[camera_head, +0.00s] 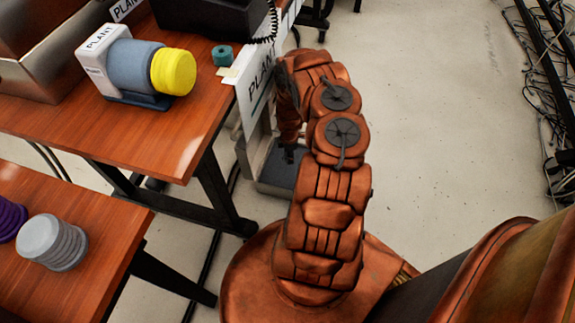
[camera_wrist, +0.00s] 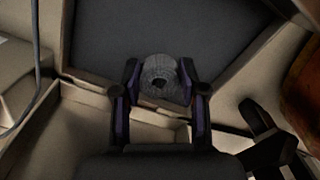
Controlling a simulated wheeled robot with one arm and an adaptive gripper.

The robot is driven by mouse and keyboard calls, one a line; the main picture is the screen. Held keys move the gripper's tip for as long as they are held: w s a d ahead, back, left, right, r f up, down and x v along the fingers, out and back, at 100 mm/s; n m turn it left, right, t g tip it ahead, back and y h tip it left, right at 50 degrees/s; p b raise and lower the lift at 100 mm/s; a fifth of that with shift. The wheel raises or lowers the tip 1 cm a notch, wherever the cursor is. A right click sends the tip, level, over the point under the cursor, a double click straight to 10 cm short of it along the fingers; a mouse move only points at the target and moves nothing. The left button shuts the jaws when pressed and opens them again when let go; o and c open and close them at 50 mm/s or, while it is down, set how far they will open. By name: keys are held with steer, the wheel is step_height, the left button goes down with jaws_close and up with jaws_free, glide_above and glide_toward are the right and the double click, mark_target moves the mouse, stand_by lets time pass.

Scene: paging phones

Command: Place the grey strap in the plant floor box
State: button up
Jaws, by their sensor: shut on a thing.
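In the head view my gripper (camera_head: 290,153) points down over the box, and my arm hides part of both. The dark box floor (camera_wrist: 225,35) shows beyond the strap in the wrist view; I cannot tell whether the strap touches it.
The upper table (camera_head: 140,135) holds a white plant stand (camera_head: 97,58) with blue-grey and yellow rolls (camera_head: 173,71), a small teal roll (camera_head: 222,55) and a black phone (camera_head: 215,15). A lower table (camera_head: 95,215) holds grey (camera_head: 52,242) and purple rolls (camera_head: 10,219). Floor at right is clear, with cables beyond.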

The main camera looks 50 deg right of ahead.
mark_target(289, 167)
step_height(289, 167, down, 6)
steer(key=b, duration=0.3)
steer(key=shift+r, duration=0.15)
steer(key=o, duration=0.9)
steer(key=shift+c, duration=0.2)
step_height(289, 167, up, 12)
steer(key=p, duration=0.6)
steer(key=shift+p, duration=0.3)
